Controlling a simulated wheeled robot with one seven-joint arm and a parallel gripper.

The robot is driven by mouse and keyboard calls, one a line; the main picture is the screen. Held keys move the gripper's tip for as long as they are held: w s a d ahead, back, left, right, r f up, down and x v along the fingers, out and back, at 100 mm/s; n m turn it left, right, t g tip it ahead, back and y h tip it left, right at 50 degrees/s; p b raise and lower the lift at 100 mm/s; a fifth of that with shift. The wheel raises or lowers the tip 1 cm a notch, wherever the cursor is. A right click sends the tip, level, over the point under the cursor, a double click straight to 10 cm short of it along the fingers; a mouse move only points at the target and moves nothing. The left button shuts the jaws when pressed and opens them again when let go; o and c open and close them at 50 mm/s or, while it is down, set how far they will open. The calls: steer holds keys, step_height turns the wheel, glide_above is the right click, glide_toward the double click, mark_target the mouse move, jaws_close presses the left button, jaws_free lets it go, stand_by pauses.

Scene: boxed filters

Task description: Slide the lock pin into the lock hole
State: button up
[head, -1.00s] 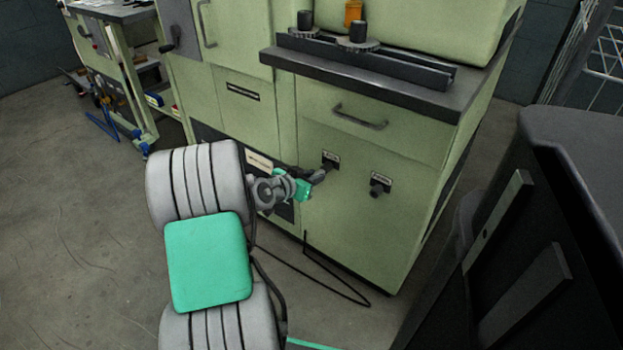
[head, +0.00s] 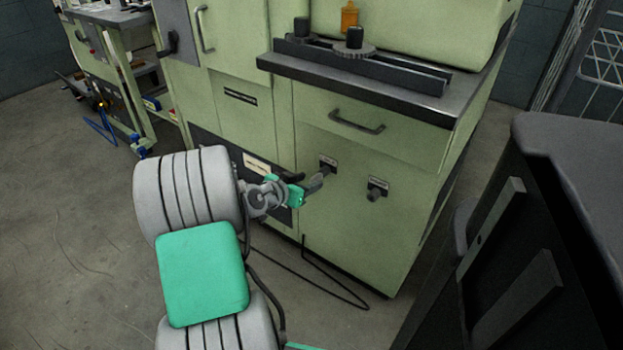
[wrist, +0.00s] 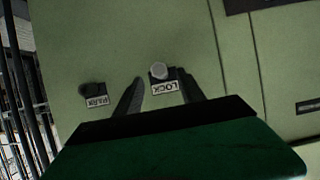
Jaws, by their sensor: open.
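The lock pin (wrist: 159,71) shows a pale grey round head in the wrist view. It sits at the dark fitting labelled LOCK (wrist: 166,87) on the green cabinet front, seemingly in the lock hole, which is hidden; its depth cannot be told. My gripper (wrist: 160,80) is open, with one dark finger on each side of the LOCK label, and nothing is visibly held. In the head view my gripper (head: 317,183) is just in front of and below the LOCK fitting (head: 327,168). A second dark fitting, labelled PARK (wrist: 95,95), stands apart; in the head view it is right of LOCK (head: 376,191).
The green cabinet (head: 345,235) has a drawer handle (head: 357,124) above the fittings and a dark worktop edge (head: 350,84) higher up. A black cable (head: 320,285) loops near the floor. A dark bulky body (head: 560,230) fills the right. Floor is open at left.

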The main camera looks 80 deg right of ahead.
steer(key=p+v, duration=0.1)
steer(key=v, duration=0.4)
steer(key=shift+r, duration=0.1)
